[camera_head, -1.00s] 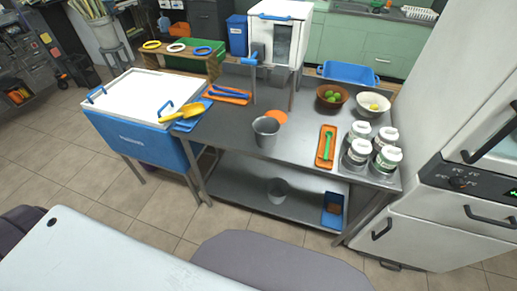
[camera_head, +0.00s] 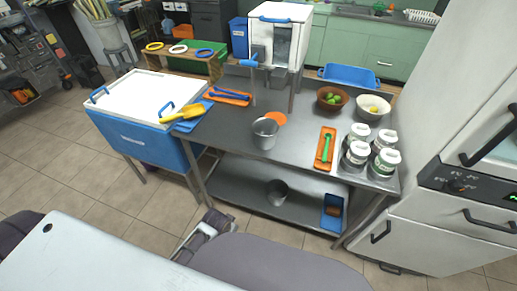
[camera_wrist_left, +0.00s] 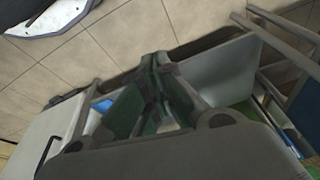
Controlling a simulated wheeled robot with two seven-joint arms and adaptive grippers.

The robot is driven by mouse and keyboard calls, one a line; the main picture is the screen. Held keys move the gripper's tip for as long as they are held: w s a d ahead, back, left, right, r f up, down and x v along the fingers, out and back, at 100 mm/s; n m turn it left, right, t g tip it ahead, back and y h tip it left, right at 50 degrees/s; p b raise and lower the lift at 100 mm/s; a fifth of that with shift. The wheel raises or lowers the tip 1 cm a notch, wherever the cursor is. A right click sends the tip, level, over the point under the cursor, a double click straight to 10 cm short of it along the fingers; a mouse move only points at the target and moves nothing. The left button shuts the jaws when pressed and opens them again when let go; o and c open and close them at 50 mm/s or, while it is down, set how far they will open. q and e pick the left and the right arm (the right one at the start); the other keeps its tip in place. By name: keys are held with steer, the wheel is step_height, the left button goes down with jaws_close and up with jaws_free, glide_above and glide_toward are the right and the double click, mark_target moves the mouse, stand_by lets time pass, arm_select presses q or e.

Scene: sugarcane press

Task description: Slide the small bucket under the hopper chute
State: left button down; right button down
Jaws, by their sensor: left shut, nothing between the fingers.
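A grey metal bucket (camera_head: 265,138) stands upright on the steel table, near its front edge. A second grey bucket (camera_head: 277,193) stands on the lower shelf; which one is the small bucket I cannot tell for sure. The white press with its grey front chute (camera_head: 281,45) stands at the back of the table, behind the upper bucket. My left gripper (camera_head: 214,219) is low in front of the table, apart from both buckets. In the left wrist view its fingers (camera_wrist_left: 157,92) are shut and empty. My right gripper is not in view.
Left of the buckets are a blue cooler (camera_head: 140,140) and a yellow scoop (camera_head: 182,113). An orange disc (camera_head: 277,118) lies behind the upper bucket. An orange tray (camera_head: 326,148), several white-lidded jars (camera_head: 357,153) and bowls (camera_head: 332,98) fill the right side.

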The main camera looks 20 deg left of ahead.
arm_select(q)
steer(key=w+d+r+h, duration=0.1)
steer(key=w+d+r, duration=0.25)
steer(key=r, duration=0.65)
steer(key=w+d+r+t+h, duration=0.1)
steer(key=w+d+r, duration=0.25)
steer(key=r, duration=0.55)
steer(key=w+d+r, duration=0.3)
steer(key=d+r, duration=0.1)
steer(key=r, duration=0.6)
steer(key=w+a+r+n+y, duration=0.2)
steer(key=w+a+r, duration=0.4)
steer(key=w+a, duration=0.1)
steer(key=shift+w+g, duration=0.3)
steer(key=shift+w, duration=0.3)
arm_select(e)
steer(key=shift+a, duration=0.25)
